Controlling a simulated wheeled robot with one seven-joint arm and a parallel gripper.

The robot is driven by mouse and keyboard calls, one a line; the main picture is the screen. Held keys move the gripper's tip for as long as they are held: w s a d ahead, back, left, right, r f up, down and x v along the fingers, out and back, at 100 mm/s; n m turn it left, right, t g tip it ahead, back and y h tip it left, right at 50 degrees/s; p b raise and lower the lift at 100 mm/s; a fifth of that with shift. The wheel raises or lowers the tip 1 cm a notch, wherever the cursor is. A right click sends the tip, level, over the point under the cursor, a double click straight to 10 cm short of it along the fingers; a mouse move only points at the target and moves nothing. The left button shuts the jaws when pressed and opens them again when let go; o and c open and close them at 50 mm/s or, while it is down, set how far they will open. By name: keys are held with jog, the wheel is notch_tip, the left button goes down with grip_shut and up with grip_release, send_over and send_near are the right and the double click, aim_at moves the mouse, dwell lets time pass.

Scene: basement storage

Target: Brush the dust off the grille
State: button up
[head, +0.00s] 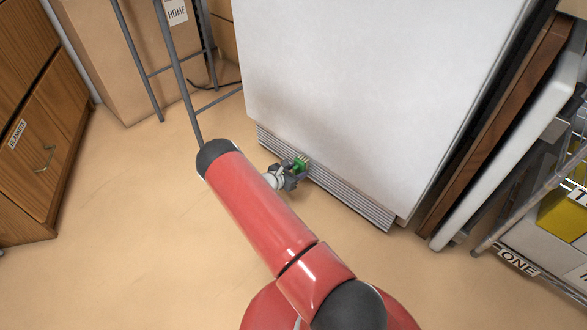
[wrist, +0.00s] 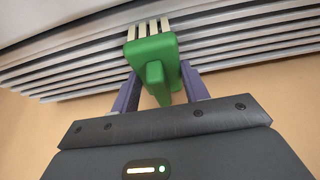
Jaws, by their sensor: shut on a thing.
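The grille (head: 345,193) is a strip of grey horizontal slats along the bottom of a large white appliance. It also fills the upper part of the wrist view (wrist: 60,72). My gripper (head: 297,169) is low, in front of the grille's left half. It is shut on a green brush (wrist: 153,62), with a finger on each side of its handle. The brush's pale bristles (wrist: 149,29) point at the slats and appear to be at or very near them; exact contact cannot be told. I cannot make out separate dust on the slats.
The white appliance (head: 370,80) stands above the grille. A wooden drawer cabinet (head: 38,120) is at left, with a cardboard box (head: 120,60) and grey metal frame (head: 176,65) behind. Boards (head: 505,125) and a wire shelf (head: 525,205) crowd the right. The floor (head: 130,220) at left is clear.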

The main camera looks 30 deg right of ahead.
jog(key=shift+s+d+p, duration=0.35)
jog(key=shift+s+p, duration=0.05)
jog(key=shift+s, duration=0.5)
jog(key=shift+s+d+p, duration=0.3)
jog(key=shift+s+p, duration=0.15)
jog(key=shift+s, duration=0.4)
jog(key=shift+s+d+p, duration=0.35)
jog(key=shift+s+p, duration=0.05)
jog(key=shift+s, duration=0.5)
jog(key=shift+w+a+f+b, duration=0.1)
jog(key=shift+w+a+b, duration=0.1)
jog(key=shift+w+b, duration=0.3)
jog(key=shift+w+a+b, duration=0.25)
jog(key=shift+w+b, duration=0.35)
jog(key=shift+w, duration=0.1)
jog(key=shift+w+a+b, duration=0.2)
jog(key=shift+w+b, duration=0.15)
jog(key=shift+w, duration=0.25)
jog(key=shift+w+a+b, duration=0.3)
jog(key=shift+w+b, duration=0.4)
jog(key=shift+w, duration=0.05)
jog(key=shift+w+a+b, duration=0.15)
jog(key=shift+w+a, duration=0.05)
jog(key=shift+w, duration=0.3)
jog(key=shift+w+a+b, duration=0.15)
jog(key=shift+w+a, duration=0.05)
jog(key=shift+w, duration=0.3)
jog(key=shift+a, duration=0.1)
